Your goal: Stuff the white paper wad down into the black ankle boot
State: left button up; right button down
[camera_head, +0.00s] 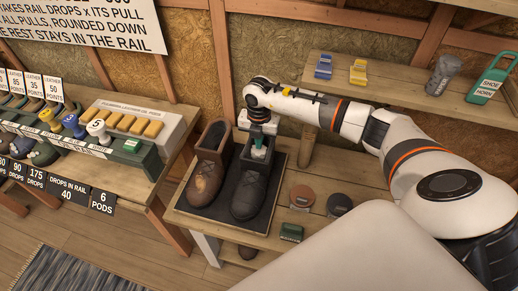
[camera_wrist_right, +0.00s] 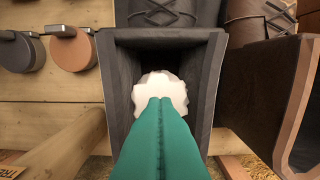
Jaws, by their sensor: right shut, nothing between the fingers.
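The black ankle boot (camera_head: 248,191) stands on a dark mat (camera_head: 218,213) on the wooden bench, its opening upward. My right gripper (camera_head: 259,151) points down into the top of this boot. In the right wrist view the black boot (camera_wrist_right: 213,80) has its open shaft around the white paper wad (camera_wrist_right: 160,83), which sits inside the opening. The teal fingers of the right gripper (camera_wrist_right: 161,102) are shut together, their tips against or just over the wad and hiding part of it. My left gripper is out of view.
A brown boot (camera_head: 207,165) stands close to the left of the black one.

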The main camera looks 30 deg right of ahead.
jog(key=shift+f+b, duration=0.5)
jog(key=shift+f, duration=0.25)
dwell(0.4)
jog(key=shift+s+r, duration=0.1)
dwell(0.4)
notch_tip(320, 180, up, 8)
jog(key=p, duration=0.5)
jog(key=shift+f+p, duration=0.25)
jog(key=shift+p, duration=0.1)
dwell(0.4)
